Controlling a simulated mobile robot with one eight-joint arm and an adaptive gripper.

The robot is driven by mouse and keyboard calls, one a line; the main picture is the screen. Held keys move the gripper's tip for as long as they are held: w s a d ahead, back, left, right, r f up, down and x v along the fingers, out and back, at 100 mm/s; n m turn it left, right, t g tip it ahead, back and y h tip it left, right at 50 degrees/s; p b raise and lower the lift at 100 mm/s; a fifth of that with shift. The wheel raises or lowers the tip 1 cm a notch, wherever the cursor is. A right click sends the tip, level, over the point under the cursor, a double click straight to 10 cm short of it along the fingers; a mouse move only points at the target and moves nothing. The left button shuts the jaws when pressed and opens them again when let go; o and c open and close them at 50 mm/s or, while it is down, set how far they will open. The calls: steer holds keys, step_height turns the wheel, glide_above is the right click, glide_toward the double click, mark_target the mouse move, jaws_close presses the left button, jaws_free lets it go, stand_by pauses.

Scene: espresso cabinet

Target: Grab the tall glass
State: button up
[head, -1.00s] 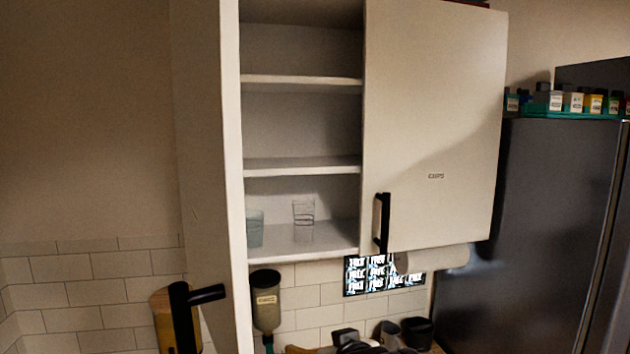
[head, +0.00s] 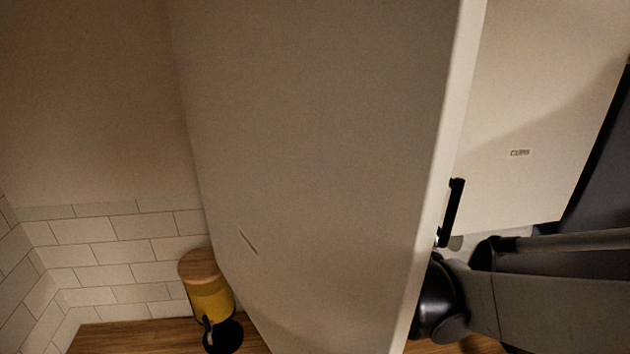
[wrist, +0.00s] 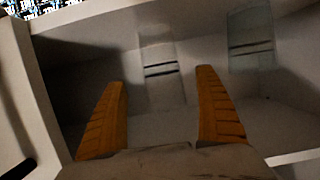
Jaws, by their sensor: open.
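In the wrist view, a clear glass (wrist: 160,88) with dark bands stands inside the cabinet, ahead of my gripper and lined up with the gap between its fingers. It looks the longer of two glasses, though I cannot be sure which is the tall one. My gripper (wrist: 163,80) has two orange fingers spread wide, with nothing held between them. The second banded glass (wrist: 251,42) is to the right, outside the right finger. In the head view the open cabinet door hides the glasses and my gripper.
The open cabinet door (head: 320,150) fills the middle of the head view, close to my arm. A yellow canister (head: 210,298) stands on the wooden counter. Cabinet walls surround my fingers.

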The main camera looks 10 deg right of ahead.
steer(key=shift+w, duration=0.4)
steer(key=p+x, duration=0.1)
steer(key=x, duration=0.3)
steer(key=shift+w+a+p, duration=0.15)
steer(key=shift+w+p, duration=0.15)
steer(key=shift+w, duration=0.15)
steer(key=shift+s, duration=0.2)
steer(key=c, duration=1.5)
steer(key=shift+r, duration=0.15)
